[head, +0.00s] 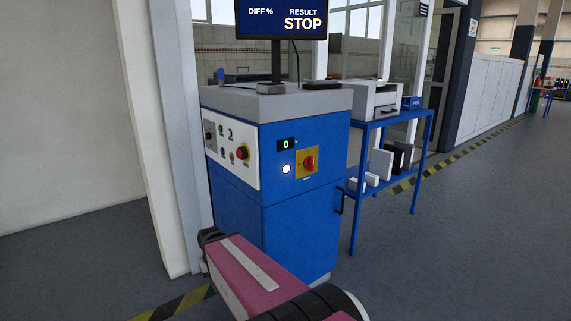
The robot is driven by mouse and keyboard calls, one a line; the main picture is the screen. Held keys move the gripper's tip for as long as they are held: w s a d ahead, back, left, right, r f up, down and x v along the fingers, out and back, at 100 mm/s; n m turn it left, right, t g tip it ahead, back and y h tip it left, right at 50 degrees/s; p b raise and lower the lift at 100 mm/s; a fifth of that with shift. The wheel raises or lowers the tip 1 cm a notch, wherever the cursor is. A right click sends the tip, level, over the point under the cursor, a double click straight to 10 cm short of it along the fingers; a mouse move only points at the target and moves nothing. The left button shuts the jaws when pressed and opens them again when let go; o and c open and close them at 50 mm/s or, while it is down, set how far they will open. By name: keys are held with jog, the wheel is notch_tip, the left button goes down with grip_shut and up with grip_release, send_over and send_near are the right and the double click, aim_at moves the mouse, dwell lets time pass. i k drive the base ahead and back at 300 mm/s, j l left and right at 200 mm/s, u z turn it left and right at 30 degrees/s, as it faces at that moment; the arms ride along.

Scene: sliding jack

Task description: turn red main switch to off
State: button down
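The red main switch (309,163) is a rotary knob on a square yellow plate (301,170). It sits on the right-hand face of the blue cabinet (304,215). The knob looks roughly upright; its markings are too small to read. Left of it are a small display (286,144) showing a green 0 and a lit white round lamp (286,169). My pink arm crosses the bottom in front of the cabinet. My gripper cannot be made out, and nothing touches the switch.
A separate red button (242,153) sits on the cabinet's white left panel (229,151). A monitor (282,20) reading STOP stands on top. A blue shelf table (371,125) with a printer (364,98) stands close at right. A wall and post border the left. Floor at far right is open.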

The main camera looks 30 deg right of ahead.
aim_at(308, 162)
jog(key=k+z, duration=0.1)
jog(key=z, duration=1.15)
